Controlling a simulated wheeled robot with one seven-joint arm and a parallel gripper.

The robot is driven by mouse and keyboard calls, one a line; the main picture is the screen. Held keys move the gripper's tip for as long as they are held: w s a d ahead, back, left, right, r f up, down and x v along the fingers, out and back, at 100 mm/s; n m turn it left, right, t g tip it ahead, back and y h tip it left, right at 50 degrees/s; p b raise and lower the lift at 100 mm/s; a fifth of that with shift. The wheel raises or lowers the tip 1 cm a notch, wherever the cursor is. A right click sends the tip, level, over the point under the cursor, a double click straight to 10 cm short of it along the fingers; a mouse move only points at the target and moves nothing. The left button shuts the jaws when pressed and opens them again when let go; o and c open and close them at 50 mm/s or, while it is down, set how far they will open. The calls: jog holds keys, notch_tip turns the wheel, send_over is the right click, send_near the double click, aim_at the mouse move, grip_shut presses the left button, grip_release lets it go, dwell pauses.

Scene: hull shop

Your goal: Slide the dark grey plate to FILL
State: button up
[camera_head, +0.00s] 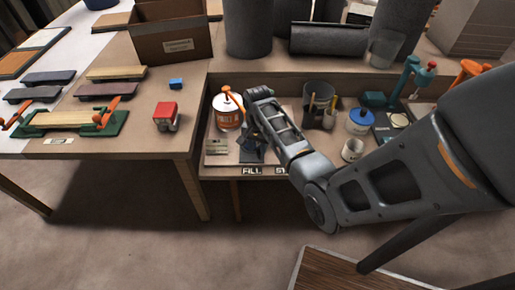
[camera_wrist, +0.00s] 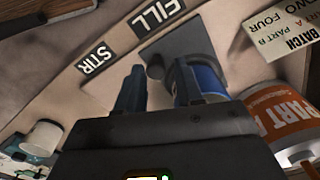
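The dark grey plate (camera_wrist: 168,48) lies flat in the wrist view, its edge close beside the FILL label (camera_wrist: 157,14). In the head view the plate (camera_head: 251,156) shows under my gripper, just behind the FILL label (camera_head: 252,171). A dark cup with a blue band (camera_wrist: 208,76) appears to stand on the plate. My gripper (camera_wrist: 158,88) is open, with its two fingers apart. One finger overlaps the cup's left side in the wrist view; I cannot tell whether they touch. In the head view my gripper (camera_head: 250,120) hides the cup.
The STIR label (camera_wrist: 96,58) is beside FILL. An orange-and-white PART A tub (camera_head: 227,112) with an orange pump stands left of my gripper. A batch card (camera_wrist: 280,30) lies near the plate. A dark pot with tools (camera_head: 318,95), a blue-lidded tub (camera_head: 359,121) and a white cup (camera_head: 352,149) stand to the right.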

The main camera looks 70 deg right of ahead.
notch_tip(320, 180, up, 7)
jog(key=shift+f, duration=0.15)
dwell(0.6)
jog(key=s+a+f+n+t+h, duration=0.2)
jog(key=a+f+n+t, duration=0.3)
jog(key=a, duration=0.8)
jog(key=s+a+n+t, duration=0.1)
jog(key=s+a+n, duration=0.3)
jog(key=a, duration=0.6)
jog(key=s+a+r+n+t, duration=0.3)
jog(key=s+r, duration=0.2)
jog(key=r, duration=0.4)
jog(key=s+a+r+n+t+y, duration=0.1)
jog(key=s+a+r+n+t, duration=0.2)
jog(key=r, duration=0.6)
jog(key=s+a+r+n+t+y, duration=0.1)
jog(key=s+a+r+n+t, duration=0.2)
jog(key=s+a+r, duration=0.2)
jog(key=s+r, duration=0.3)
jog(key=r, duration=0.1)
jog(key=shift+r, duration=0.2)
